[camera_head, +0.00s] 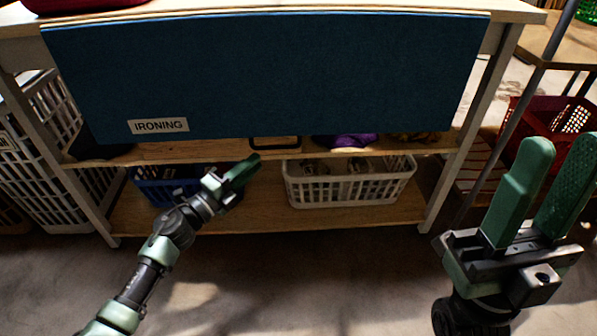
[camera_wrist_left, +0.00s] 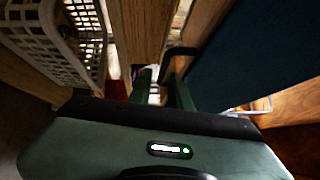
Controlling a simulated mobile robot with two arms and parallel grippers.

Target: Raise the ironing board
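The ironing board (camera_head: 270,75) is a blue panel that hangs down from the front edge of the wooden table, with an "IRONING" label at its lower left. A dark handle (camera_head: 275,144) sits at its bottom edge. My left gripper (camera_head: 250,165) is below and left of the handle, apart from it. In the left wrist view its fingers (camera_wrist_left: 163,85) have a gap between them, with no held object visible. The blue board (camera_wrist_left: 262,60) and what looks like the handle (camera_wrist_left: 180,52) are ahead of them. My right gripper (camera_head: 564,145) is open and empty at the right.
A white basket (camera_head: 350,190) and a blue basket (camera_head: 160,192) stand on the lower wooden shelf (camera_head: 260,218). A tall white hamper (camera_head: 60,190) stands at the left. A red basket (camera_head: 575,118) is on the rack at the right. The floor in front is clear.

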